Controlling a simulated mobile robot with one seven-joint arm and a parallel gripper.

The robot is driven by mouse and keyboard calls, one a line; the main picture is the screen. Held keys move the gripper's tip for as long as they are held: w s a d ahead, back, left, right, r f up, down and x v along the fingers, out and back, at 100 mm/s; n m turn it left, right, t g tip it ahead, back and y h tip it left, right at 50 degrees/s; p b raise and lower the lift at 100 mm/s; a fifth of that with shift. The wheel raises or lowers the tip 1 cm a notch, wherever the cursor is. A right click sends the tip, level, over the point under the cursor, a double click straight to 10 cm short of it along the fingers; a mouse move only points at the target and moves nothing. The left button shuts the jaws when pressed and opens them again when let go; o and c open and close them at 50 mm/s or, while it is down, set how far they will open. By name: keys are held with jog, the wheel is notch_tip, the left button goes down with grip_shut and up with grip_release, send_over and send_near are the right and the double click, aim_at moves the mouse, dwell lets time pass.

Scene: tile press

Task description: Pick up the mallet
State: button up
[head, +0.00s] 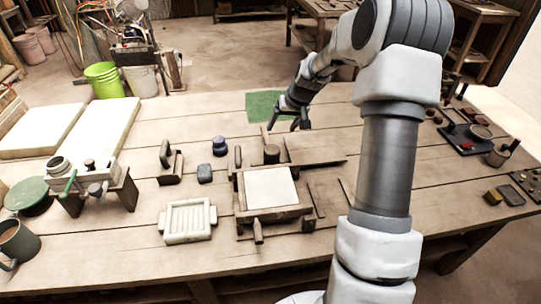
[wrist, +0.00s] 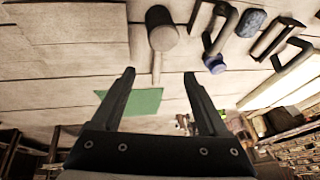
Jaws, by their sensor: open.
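The mallet has a dark round head (head: 271,154) and a thin handle. In the head view it lies on the wooden table behind the tile press, its handle pointing away from me. In the wrist view the mallet (wrist: 162,36) is at top centre, its handle running down toward the gap between my fingers. My gripper (head: 293,125) is open and empty, just beyond the mallet and slightly right of it in the head view. In the wrist view the fingertips (wrist: 158,76) are spread either side of the handle's line. I cannot tell their height above it.
A tile press (head: 243,190) with a white slab stands in front of the mallet. A green mat (head: 262,104) lies behind it. A dark blue knob-like tool (head: 219,146) and a handled tool (head: 170,162) stand to the left.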

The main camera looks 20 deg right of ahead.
aim_at(269, 150)
jog(key=b+x, duration=0.1)
jog(key=x, duration=1.6)
jog(key=shift+f+b, duration=0.1)
jog(key=shift+b, duration=0.2)
grip_shut()
